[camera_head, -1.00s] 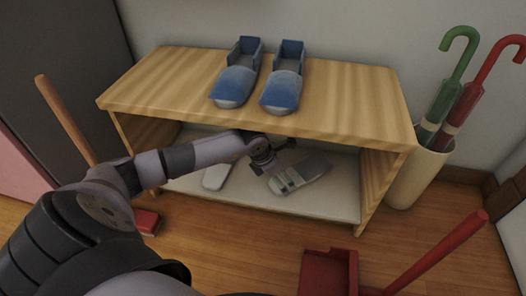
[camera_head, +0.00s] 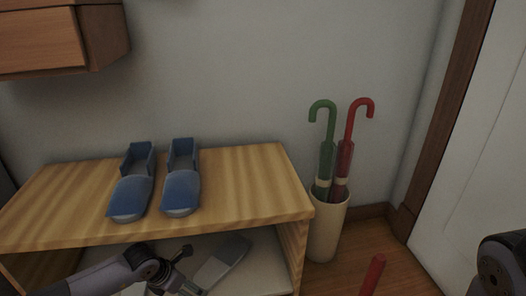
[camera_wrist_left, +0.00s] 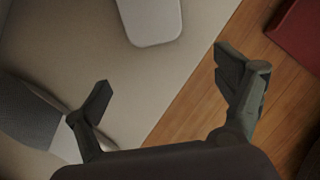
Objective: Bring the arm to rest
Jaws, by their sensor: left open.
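My left arm comes in low from the left in the head view. My left gripper (camera_head: 190,272) is at the front of the lower shelf (camera_head: 266,262), below the bench top. In the left wrist view the gripper (camera_wrist_left: 168,92) has its two fingers spread wide with nothing between them. A light grey slipper (camera_head: 226,258) lies on the lower shelf just beyond the gripper. In the left wrist view one pale slipper (camera_wrist_left: 151,18) is ahead of the fingers, and another grey one (camera_wrist_left: 28,118) lies at the left, partly behind a finger. My right gripper is out of view.
Two blue slippers (camera_head: 181,190) stand on the wooden bench top (camera_head: 245,185). A cream stand (camera_head: 326,228) with green and red umbrellas is right of the bench. A red handle (camera_head: 372,273) rises from the floor. A wooden cabinet (camera_head: 45,40) hangs upper left.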

